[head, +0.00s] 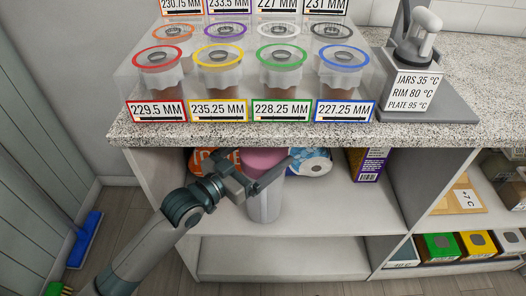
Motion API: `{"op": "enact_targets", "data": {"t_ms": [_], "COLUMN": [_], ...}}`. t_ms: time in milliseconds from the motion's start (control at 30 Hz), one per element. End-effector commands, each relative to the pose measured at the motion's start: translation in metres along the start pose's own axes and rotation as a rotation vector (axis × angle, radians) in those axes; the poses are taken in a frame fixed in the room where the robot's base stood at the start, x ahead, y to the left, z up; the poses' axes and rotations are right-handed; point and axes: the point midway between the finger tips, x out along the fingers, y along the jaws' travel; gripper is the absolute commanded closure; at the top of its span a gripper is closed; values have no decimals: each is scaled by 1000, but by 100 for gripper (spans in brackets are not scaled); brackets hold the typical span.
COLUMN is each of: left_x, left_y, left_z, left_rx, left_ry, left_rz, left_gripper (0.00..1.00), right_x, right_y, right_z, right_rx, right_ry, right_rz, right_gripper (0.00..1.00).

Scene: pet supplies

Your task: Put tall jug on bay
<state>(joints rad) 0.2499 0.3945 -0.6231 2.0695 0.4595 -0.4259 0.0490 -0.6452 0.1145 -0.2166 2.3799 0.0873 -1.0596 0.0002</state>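A tall jug (264,207) with a pale grey body and a pink upper part stands upright on the upper shelf inside the counter in the head view. My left gripper (262,168) reaches in from the lower left and is at the jug's upper part. Its fingers lie spread across the front and sides of the jug and hide some of it. Whether they touch or hold it cannot be told. My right gripper is out of view. I cannot tell which part of the counter is the bay.
On the shelf behind are an orange package (212,160), a blue and white package (311,162) and a purple box (369,164). The counter top (250,133) holds several lidded jars in racks and a grey stand (428,98). The lower shelf (290,258) is empty. A blue brush (86,240) is at left.

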Motion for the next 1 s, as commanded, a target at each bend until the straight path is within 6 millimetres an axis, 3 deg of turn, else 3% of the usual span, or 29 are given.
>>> {"op": "enact_targets", "data": {"t_ms": [300, 333, 733, 1000], "left_x": [0, 0, -1, -32], "left_y": [0, 0, 0, 0], "left_z": [2, 2, -1, 0], "left_rx": [1, 1, 1, 2], "left_ry": [1, -1, -1, -4], "left_rz": [0, 0, 0, -1], "left_gripper": [60, 2, 0, 0], "right_x": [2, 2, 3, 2], "right_y": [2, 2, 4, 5], "right_z": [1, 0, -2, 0], "right_rx": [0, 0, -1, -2], "right_ry": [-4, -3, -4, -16], "right_rz": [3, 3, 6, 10], "right_gripper": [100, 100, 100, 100]}}
